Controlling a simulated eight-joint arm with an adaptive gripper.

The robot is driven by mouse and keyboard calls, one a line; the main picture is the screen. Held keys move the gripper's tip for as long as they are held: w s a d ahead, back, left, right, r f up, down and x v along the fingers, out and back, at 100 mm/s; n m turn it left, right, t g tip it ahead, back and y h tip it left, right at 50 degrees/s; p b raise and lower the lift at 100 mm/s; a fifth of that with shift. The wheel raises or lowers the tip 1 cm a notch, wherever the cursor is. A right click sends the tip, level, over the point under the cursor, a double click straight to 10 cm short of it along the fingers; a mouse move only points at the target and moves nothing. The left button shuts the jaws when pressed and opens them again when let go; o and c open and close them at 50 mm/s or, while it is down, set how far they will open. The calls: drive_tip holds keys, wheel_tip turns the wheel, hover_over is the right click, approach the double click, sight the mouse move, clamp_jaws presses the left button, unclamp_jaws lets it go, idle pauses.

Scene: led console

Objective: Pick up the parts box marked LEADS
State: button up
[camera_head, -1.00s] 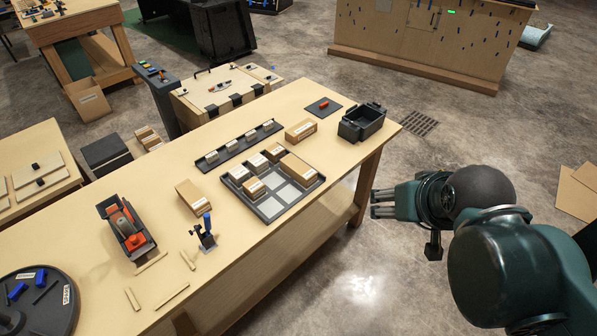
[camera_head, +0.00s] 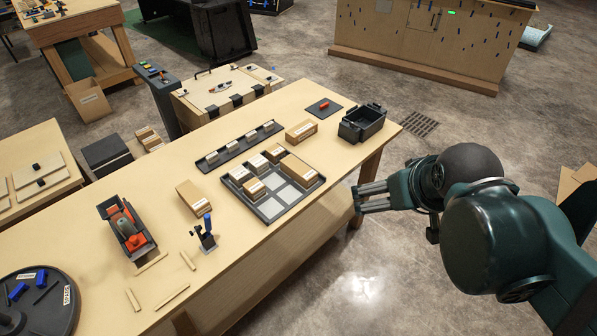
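Several small cardboard parts boxes with white labels stand in a dark tray (camera_head: 266,213) on the wooden workbench. They include a back-left box (camera_head: 240,175), a box in front of it (camera_head: 254,188) and a larger box (camera_head: 297,170) at the right. Another labelled box (camera_head: 301,131) stands behind the tray, and one (camera_head: 190,197) lies to its left. The labels are too small to read, so I cannot tell which is LEADS. My gripper (camera_head: 357,200) is off the bench's front edge, right of the tray, touching nothing. Its fingers are seen side-on, so their opening is unclear.
A black open bin (camera_head: 361,123) stands at the bench's right end, near a red item (camera_head: 324,106) on a dark mat. A dark rack (camera_head: 237,145) lies behind the tray. An orange-and-black tool (camera_head: 128,227) and a blue-handled clamp (camera_head: 206,234) stand left.

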drive_tip(key=w+a+n+g, duration=0.1)
drive_tip(key=w+a+n, duration=0.3)
drive_tip(key=w+n, duration=0.45)
drive_tip(key=n+g+h+p, duration=0.2)
drive_tip(key=n+g+h, duration=0.1)
drive_tip(key=n, duration=1.3)
approach(298, 166)
drive_tip(key=shift+d+f, duration=0.65)
drive_tip(key=shift+f, duration=0.25)
drive_tip(key=shift+w+a+f+n, duration=0.15)
drive_tip(key=shift+a+f+n, duration=0.2)
drive_tip(key=shift+f, duration=0.15)
drive_tip(key=shift+x, duration=1.3)
drive_tip(key=shift+d, duration=0.1)
